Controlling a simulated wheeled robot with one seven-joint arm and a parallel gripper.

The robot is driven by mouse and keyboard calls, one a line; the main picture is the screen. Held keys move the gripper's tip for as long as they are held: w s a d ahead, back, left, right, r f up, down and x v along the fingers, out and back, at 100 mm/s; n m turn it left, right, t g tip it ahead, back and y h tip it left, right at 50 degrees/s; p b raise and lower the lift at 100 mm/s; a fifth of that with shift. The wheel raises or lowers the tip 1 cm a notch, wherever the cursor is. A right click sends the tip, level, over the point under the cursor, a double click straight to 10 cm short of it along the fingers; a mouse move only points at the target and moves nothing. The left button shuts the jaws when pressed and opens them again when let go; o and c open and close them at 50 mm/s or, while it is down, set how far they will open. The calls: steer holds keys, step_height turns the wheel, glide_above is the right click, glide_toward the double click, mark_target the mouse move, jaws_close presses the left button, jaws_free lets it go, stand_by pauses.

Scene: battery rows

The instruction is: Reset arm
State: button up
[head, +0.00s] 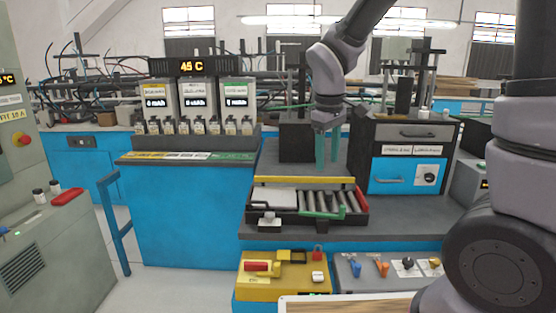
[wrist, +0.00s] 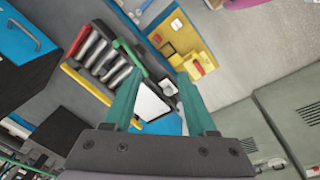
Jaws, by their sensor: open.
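My gripper (head: 328,165) hangs from my arm over the dark middle bench in the head view, pointing down. Its two green fingers are apart, and I see nothing held between them. In the wrist view my gripper (wrist: 159,77) shows both fingers spread, with a white panel visible beyond the gap. In the head view a red-edged black tray (head: 362,216) lies below and in front of the gripper. Several grey cylinders (head: 332,203) lie in its right part, with a white panel (head: 272,198) at its left. The fingers appear clear of the tray.
A yellow bar (head: 304,180) runs behind the tray. A drawer cabinet (head: 408,160) stands right of the gripper. Cell racks with a display (head: 198,67) stand at left. A yellow box (head: 283,277) and a grey switch panel (head: 375,270) are in front.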

steer(key=s+d+r+m+t+y, duration=0.2)
steer(key=s+d+r+m+t, duration=0.3)
steer(key=s+d+r+m, duration=0.6)
step_height(320, 180, up, 4)
steer(key=shift+s+d+f+m+t+y, duration=0.2)
steer(key=shift+d+m+t+y, duration=0.1)
steer(key=shift+d+m, duration=0.45)
